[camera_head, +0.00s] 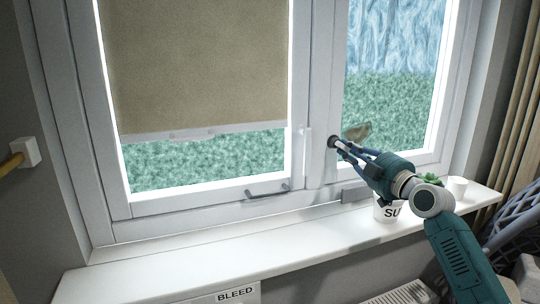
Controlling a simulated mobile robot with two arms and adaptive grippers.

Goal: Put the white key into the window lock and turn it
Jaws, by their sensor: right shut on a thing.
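My right gripper (341,146) comes in from the lower right, its fingers pointing left at the window frame (319,160) between the two panes. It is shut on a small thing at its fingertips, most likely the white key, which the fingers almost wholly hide. A dark round fitting (332,141), perhaps the window lock, shows right at the fingertips. I cannot tell whether the key is inside it or only close to it. My left gripper is not in view.
A white pot (385,213) marked "SU", a small white cup (457,187) and a grey block (355,195) stand on the sill (200,265) by my right arm. A beige blind (200,65) covers most of the left pane.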

